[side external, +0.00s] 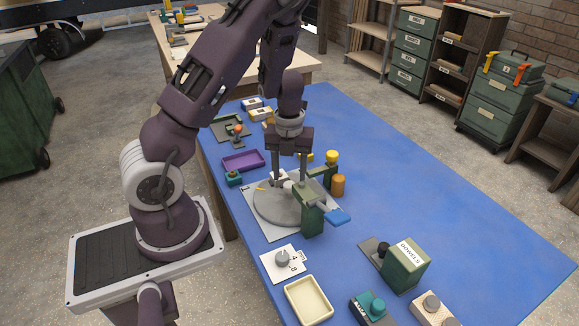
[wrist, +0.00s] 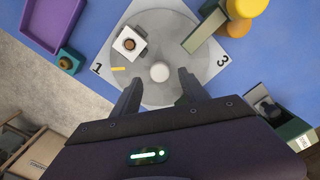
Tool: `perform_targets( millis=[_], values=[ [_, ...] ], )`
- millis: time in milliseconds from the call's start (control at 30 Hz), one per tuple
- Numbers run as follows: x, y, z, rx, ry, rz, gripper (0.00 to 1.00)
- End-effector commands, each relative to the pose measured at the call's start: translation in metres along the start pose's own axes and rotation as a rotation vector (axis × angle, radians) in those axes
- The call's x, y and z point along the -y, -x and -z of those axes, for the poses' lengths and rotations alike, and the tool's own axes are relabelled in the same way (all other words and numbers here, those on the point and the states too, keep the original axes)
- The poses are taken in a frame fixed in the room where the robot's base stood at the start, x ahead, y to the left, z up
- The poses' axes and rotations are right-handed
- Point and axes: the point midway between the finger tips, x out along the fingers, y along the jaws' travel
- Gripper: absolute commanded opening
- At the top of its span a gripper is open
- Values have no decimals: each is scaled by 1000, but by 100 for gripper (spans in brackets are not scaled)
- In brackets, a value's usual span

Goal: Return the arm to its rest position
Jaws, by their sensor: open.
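My gripper (side external: 290,180) points down over the grey round turntable (side external: 262,208) on its white numbered base plate. In the wrist view its two dark fingers (wrist: 158,92) are apart with nothing between them. A pale round knob (wrist: 160,72) stands at the turntable's centre, just beyond the fingertips in that view. A white block with a dark round top (wrist: 129,43) sits on the turntable, apart from the fingers. A yellow mark (wrist: 118,69) lies near it, on the side of the numeral 1. In the side view the fingers hide part of the turntable.
A green post with a blue-ended lever (side external: 312,212) stands at the turntable's edge. Close by are an orange cylinder (side external: 338,185), a yellow-topped piece (side external: 332,158) and a purple tray (side external: 243,161). A cream tray (side external: 308,300) and DOWELS box (side external: 405,264) stand nearer. The table's right is clear.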

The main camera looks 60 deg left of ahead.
Motion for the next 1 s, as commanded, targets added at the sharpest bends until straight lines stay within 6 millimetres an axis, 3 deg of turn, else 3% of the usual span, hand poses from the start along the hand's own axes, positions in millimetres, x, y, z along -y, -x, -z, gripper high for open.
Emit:
perform_targets(
  millis=[200,533,600,667,767,800,900,1000],
  values=[
    [1,34,-1,3,-2,1,51],
    [1,39,1,-1,-8,3,51],
    [10,48,8,-7,-115,36,51],
    [28,68,24,-9,-343,103,51],
    [60,124,73,59,-1005,248,51],
    [67,148,96,118,-1313,288,51],
    [65,199,151,321,-2074,284,51],
    [42,232,197,534,-2801,86,51]
  ],
)
